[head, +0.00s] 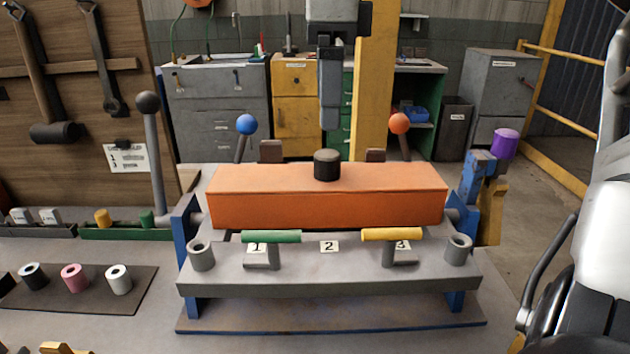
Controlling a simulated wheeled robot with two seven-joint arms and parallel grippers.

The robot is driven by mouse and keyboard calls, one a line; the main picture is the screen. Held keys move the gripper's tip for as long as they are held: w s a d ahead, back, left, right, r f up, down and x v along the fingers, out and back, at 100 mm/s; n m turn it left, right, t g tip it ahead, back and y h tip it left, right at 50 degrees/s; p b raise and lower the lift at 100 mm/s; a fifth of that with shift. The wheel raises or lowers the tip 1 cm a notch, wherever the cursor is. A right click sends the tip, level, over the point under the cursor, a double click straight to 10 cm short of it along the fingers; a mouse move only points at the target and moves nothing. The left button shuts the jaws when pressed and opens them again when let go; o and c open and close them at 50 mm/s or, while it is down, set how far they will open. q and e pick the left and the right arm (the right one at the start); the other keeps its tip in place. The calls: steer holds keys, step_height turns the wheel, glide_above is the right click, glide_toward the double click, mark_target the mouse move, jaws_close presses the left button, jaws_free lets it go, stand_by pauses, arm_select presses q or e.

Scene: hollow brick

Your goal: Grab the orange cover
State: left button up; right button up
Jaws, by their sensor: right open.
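The orange cover (325,208) is a long box-shaped lid with a black round knob (327,165) on its top middle. It sits level on the grey and blue machine (330,275), behind a sloped front panel. My right gripper (528,318) is at the lower right edge of the picture, partly cut off. It is open, and clear of the cover, to its right and nearer to me. My left gripper is not in view.
Green (272,237) and yellow (391,234) handles stand in front of the cover. Blue-ball (246,124) and orange-ball (399,123) levers rise behind it. A tall black-ball lever (149,103) stands left; a purple knob (506,142) stands right. A grey press head (329,80) hangs above, behind the knob.

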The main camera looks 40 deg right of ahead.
mark_target(327, 179)
step_height(327, 179, down, 12)
steer(key=shift+s+f, duration=0.1)
steer(key=shift+s, duration=0.05)
steer(key=c, duration=1.2)
